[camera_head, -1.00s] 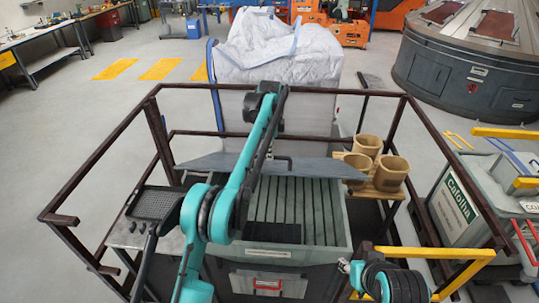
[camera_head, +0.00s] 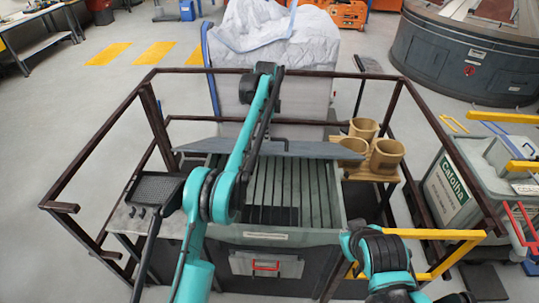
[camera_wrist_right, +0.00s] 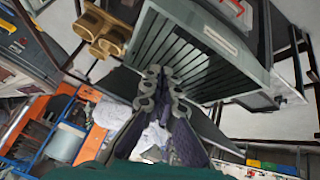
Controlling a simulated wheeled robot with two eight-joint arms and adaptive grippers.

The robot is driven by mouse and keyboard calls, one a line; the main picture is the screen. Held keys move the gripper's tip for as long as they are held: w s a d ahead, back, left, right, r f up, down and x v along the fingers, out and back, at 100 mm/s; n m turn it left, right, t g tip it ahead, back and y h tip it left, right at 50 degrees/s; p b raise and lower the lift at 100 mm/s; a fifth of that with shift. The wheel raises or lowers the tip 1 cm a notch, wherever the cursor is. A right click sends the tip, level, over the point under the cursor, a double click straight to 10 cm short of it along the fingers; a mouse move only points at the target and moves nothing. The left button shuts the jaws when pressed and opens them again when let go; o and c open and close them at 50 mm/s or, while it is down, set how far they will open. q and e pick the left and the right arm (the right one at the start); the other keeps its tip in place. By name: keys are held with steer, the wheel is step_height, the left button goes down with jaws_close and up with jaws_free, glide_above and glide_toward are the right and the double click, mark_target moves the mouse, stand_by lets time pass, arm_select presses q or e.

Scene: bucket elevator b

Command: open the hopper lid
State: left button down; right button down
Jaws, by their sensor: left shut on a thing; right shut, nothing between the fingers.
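The hopper (camera_head: 324,238) is a grey-green bin with a slatted grate, seen in the middle of the head view. Its dark grey lid (camera_head: 325,149) stands raised along the far edge, leaving the grate uncovered. A dark bar handle (camera_head: 287,143) shows on the lid. My left gripper (camera_head: 262,139) is at this handle, shut on it; my own forearm mostly hides its fingers. In the right wrist view my right gripper (camera_wrist_right: 166,75) is shut and empty, with the grate (camera_wrist_right: 185,60) and lid (camera_wrist_right: 120,86) beyond it.
A dark railing (camera_head: 100,140) surrounds the hopper. Tan cups (camera_head: 386,155) stand on a shelf at its right. A white bulk bag (camera_head: 272,40) is behind. A yellow rail (camera_head: 440,234) runs at the right front. A perforated tray (camera_head: 158,189) is at left.

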arm_select(q)
steer(key=shift+w+f, duration=0.2)
steer(key=shift+w, duration=0.05)
arm_select(e)
steer(key=w+a+f+n+t+h, duration=0.1)
steer(key=w+a+n, duration=0.2)
steer(key=w+n, duration=0.35)
steer(key=w+a+n+t, duration=0.1)
steer(key=w+a+n, duration=0.35)
steer(key=n, duration=0.35)
arm_select(q)
steer(key=shift+a, duration=0.1)
arm_select(e)
steer(key=w+a+f+n+t+y, duration=0.1)
steer(key=w+a+f+n+t, duration=0.15)
steer(key=a+n, duration=0.55)
steer(key=w+a+f+n+t+y, duration=0.1)
steer(key=w+a+n+t, duration=0.15)
steer(key=a+n, duration=0.55)
steer(key=w+d+n, duration=0.1)
steer(key=w+n, duration=0.1)
steer(key=w, duration=1)
steer(key=shift+d+f+g, duration=0.25)
steer(key=shift+d+g, duration=0.1)
steer(key=shift+g, duration=0.05)
steer(key=shift+r, duration=0.1)
